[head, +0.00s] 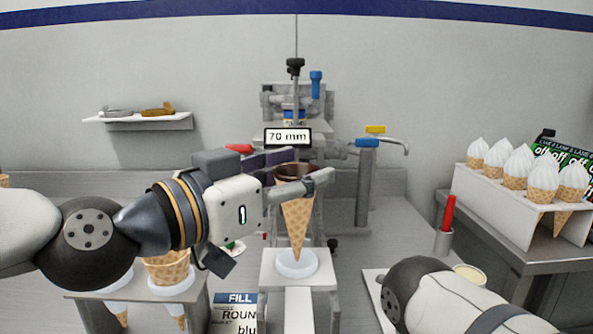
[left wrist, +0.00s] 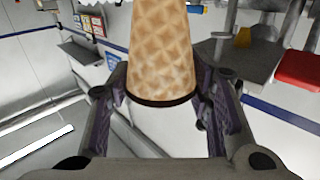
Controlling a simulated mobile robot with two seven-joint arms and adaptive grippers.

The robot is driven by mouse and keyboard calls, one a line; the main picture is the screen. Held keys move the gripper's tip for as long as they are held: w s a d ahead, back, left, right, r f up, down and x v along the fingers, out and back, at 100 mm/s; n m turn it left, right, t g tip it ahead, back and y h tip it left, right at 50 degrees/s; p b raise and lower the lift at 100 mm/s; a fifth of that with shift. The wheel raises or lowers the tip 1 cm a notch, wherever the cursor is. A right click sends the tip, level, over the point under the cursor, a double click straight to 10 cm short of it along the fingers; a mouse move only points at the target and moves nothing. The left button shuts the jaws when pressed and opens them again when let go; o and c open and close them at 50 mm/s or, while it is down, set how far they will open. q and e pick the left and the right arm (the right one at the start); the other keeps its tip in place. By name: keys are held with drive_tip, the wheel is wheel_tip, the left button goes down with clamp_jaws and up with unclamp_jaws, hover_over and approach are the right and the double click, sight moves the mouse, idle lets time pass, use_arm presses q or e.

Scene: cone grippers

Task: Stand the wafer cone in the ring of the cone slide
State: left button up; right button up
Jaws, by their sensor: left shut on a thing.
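My left gripper (head: 299,181) is shut on a wafer cone (head: 297,222), holding it just below its dark rim. The cone is upright, point down, over the cone slide (head: 299,297). Its tip overlaps the white ring (head: 297,266) on the slide; I cannot tell whether it touches the ring or is slightly above it. In the left wrist view the cone (left wrist: 162,50) sits between the two fingers (left wrist: 160,104), and its tip is out of the picture. My right arm shows at the lower right, but its gripper is out of sight.
A dispensing machine (head: 296,100) with a "70 mm" sign (head: 288,136) stands behind the cone. A cone holder (head: 75,306) with several wafer cones is at lower left. A white rack (head: 505,205) of filled cones is at right, near a red-handled tool (head: 448,215) in a cup.

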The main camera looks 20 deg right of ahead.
sight(293, 241)
use_arm(q)
drive_tip(key=shift+f, duration=0.1)
drive_tip(key=shift+f+b, duration=1.3)
drive_tip(key=shift+f, duration=3.2)
drive_tip(key=o, duration=0.8)
drive_tip(key=shift+s, duration=0.1)
use_arm(e)
drive_tip(key=shift+g, duration=0.5)
drive_tip(key=s+f, duration=0.3)
